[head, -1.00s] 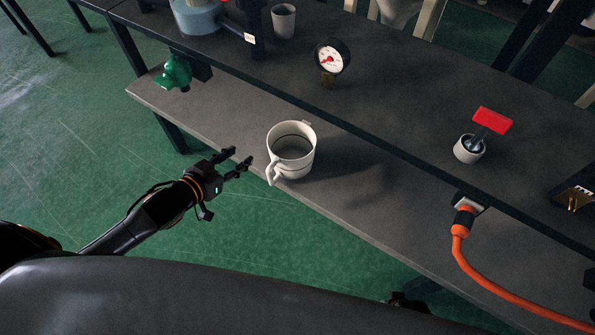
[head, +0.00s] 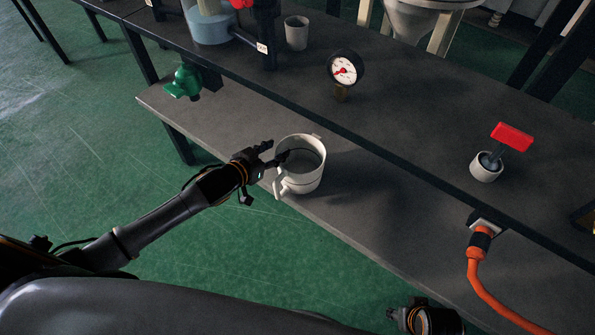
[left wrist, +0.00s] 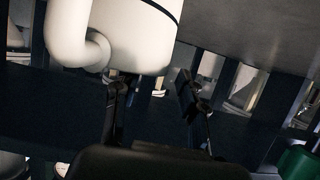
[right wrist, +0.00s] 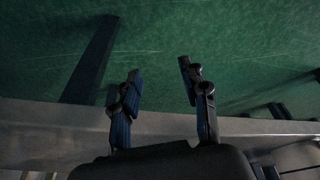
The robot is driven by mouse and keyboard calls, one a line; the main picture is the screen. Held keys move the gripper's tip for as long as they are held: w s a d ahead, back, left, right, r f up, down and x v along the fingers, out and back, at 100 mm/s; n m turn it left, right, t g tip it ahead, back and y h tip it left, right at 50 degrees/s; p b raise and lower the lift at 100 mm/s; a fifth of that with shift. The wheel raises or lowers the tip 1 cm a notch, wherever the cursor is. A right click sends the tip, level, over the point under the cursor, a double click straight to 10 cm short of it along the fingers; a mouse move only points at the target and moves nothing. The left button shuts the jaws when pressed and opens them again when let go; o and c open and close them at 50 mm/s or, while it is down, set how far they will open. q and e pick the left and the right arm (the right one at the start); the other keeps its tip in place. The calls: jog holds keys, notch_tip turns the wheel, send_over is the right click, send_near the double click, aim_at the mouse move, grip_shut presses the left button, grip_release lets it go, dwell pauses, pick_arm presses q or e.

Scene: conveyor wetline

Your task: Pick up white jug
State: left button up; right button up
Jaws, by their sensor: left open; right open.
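The white jug (head: 306,181) stands upright on the lower grey shelf in the head view, its handle toward the near left. My left gripper (head: 276,156) is open at the jug's left rim, with a finger overlapping the rim; whether it touches cannot be told. In the left wrist view the jug (left wrist: 135,42) fills the upper left, with its handle at the left, and the open fingers (left wrist: 152,90) lie just below it. My right gripper (right wrist: 160,85) is open and empty over the green floor; part of it shows at the head view's bottom edge.
A pressure gauge (head: 345,70), a small grey cup (head: 297,33) and a red-handled valve (head: 511,137) stand on the upper bench. A green tap (head: 185,82) hangs at the shelf's left end. An orange hose (head: 478,285) runs down on the right.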

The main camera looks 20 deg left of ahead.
pick_arm(q)
jog(key=shift+w+d+f, duration=0.2)
jog(key=shift+w+f, duration=0.05)
jog(key=shift+w, duration=0.35)
grip_shut()
pick_arm(e)
jog(key=shift+r, duration=0.55)
